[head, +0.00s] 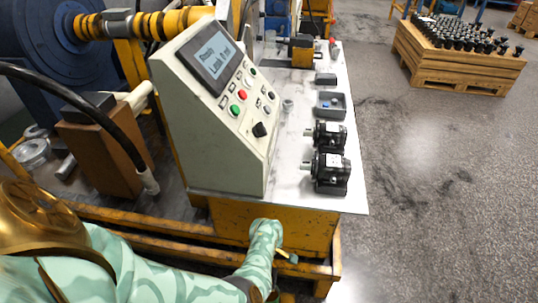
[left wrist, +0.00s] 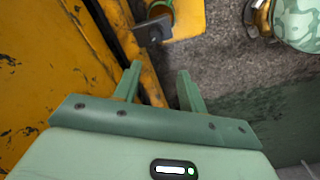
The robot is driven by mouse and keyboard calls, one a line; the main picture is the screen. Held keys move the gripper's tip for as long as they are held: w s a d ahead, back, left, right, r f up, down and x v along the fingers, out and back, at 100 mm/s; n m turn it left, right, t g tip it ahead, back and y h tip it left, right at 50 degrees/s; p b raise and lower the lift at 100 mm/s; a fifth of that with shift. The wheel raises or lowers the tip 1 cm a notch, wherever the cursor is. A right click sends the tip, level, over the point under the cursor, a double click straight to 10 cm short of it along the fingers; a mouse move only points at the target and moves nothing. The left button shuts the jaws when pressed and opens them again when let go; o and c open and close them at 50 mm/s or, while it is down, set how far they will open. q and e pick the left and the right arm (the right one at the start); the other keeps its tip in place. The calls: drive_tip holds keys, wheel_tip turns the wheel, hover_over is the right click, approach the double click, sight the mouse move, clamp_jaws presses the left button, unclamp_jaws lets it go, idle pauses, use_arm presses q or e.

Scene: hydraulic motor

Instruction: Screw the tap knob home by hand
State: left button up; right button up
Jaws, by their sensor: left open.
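In the left wrist view, my left gripper (left wrist: 159,70) is open, its two green fingers apart with nothing between them. Beyond the fingertips is a small dark square-ended fitting (left wrist: 153,31) with a green round part behind it, beside a yellow plate. I cannot tell whether this fitting is the tap knob. In the head view, my left arm reaches in from the lower left to the front of the yellow bench frame (head: 285,226). The fingers there are mostly hidden by the arm. My right gripper is not in view.
A control box (head: 215,130) with a screen and buttons stands on the bench top (head: 285,190). Black motors (head: 330,168) and a small grey tray (head: 330,106) line its right side. A wooden crate of black parts (head: 450,65) stands at the back right. The floor between is clear.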

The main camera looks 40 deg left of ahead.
use_arm(q)
drive_tip(key=shift+n, duration=0.6)
drive_tip(key=f+b, duration=0.2)
drive_tip(key=f, duration=0.1)
drive_tip(key=f+b, duration=0.2)
drive_tip(key=f, duration=0.1)
drive_tip(key=w+d+f+b, duration=0.1)
drive_tip(key=f+b, duration=0.1)
drive_tip(key=shift+f+b, duration=0.3)
drive_tip(key=shift+f, duration=0.1)
wheel_tip(320, 180, down, 2)
drive_tip(key=shift+w+b, duration=0.1)
drive_tip(key=shift+b, duration=0.55)
clamp_jaws()
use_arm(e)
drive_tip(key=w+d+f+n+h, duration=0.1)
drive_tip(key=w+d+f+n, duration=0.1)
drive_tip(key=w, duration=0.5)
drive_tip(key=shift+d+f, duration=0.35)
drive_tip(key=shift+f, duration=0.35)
